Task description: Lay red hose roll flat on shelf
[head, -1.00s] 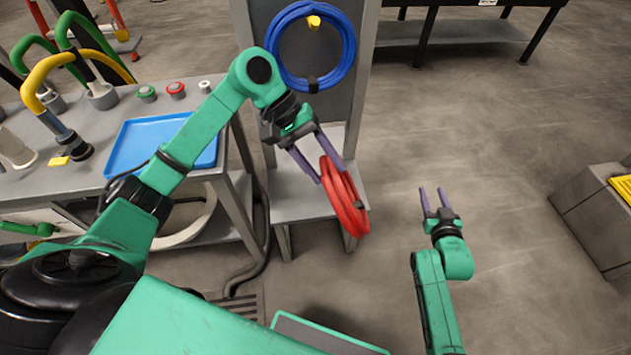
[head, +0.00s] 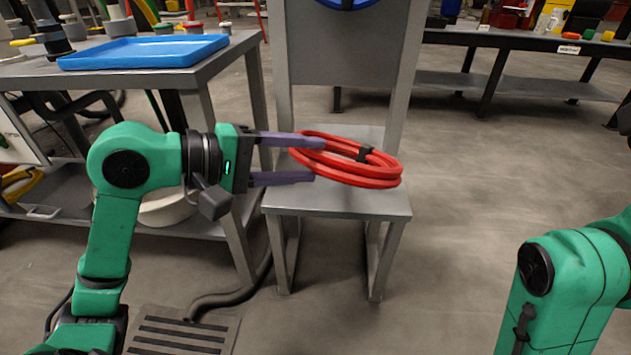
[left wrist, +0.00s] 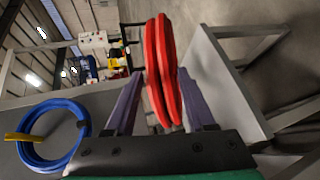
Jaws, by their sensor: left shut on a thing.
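The red hose roll (head: 375,174) is a coil with a black strap, held nearly level with a slight tilt over the grey shelf (head: 290,203) of the stand. My left gripper (head: 308,160) comes in from the left and is shut on the roll's near-left rim, one finger above and one below. In the left wrist view the red roll (left wrist: 161,65) stands edge-on between the fingers, and the shelf (left wrist: 225,85) lies beyond the right finger with a gap. The roll looks clear of the shelf top. My right gripper is out of view; only part of that arm shows.
A bench with a blue tray (head: 145,52) stands left of the shelf. The stand's upright panel (head: 350,60) rises behind the roll, with a blue hose (left wrist: 72,150) hung on it. A floor grate (head: 180,332) lies in front. Floor to the right is clear.

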